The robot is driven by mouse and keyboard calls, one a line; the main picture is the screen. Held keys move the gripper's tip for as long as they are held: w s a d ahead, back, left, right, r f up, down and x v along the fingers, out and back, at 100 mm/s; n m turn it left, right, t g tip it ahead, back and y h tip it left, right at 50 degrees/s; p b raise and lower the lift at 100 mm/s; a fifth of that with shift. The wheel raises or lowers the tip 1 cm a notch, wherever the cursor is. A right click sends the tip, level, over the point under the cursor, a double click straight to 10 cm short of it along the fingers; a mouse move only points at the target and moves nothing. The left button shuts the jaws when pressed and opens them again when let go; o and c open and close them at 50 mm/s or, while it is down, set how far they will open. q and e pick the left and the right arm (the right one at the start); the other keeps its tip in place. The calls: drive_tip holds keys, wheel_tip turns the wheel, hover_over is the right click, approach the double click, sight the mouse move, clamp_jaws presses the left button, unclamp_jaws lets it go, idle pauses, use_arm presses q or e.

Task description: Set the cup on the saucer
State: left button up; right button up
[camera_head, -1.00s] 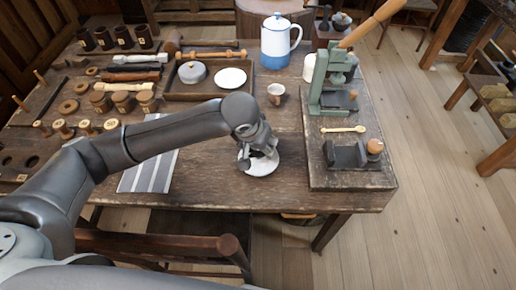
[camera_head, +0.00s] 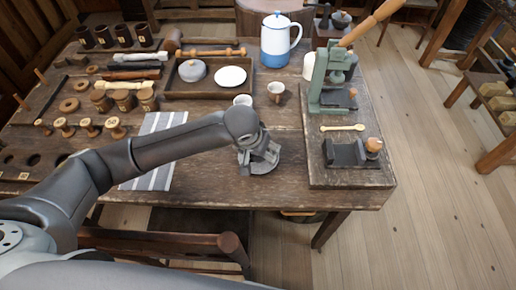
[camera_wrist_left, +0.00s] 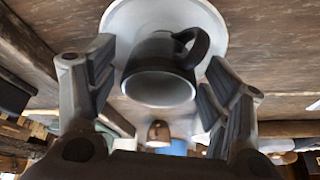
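A dark cup (camera_wrist_left: 146,60) with a handle shows in the left wrist view, its pale inside facing the camera. It appears to stand upright on the round white saucer (camera_wrist_left: 122,22). My left gripper (camera_wrist_left: 160,62) is open, with one finger on each side of the cup and gaps showing between. In the head view my left gripper (camera_head: 258,152) is over the saucer (camera_head: 265,168) near the table's front edge. There the gripper hides most of the saucer, and the cup cannot be made out clearly. My right gripper is not in view.
A white cup (camera_head: 243,100) and a brownish cup (camera_head: 276,92) stand farther back. A striped cloth (camera_head: 152,170) lies left and a board with tools (camera_head: 320,177) lies right. A tray (camera_head: 208,94) and a blue-white pot (camera_head: 277,50) are behind.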

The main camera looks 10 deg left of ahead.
use_arm(q)
drive_tip(key=shift+s+r, duration=0.1)
drive_tip(key=shift+r, duration=0.5)
drive_tip(key=v, duration=1.1)
drive_tip(key=shift+b, duration=0.3)
drive_tip(key=shift+a+r, duration=0.1)
drive_tip(key=shift+r, duration=0.05)
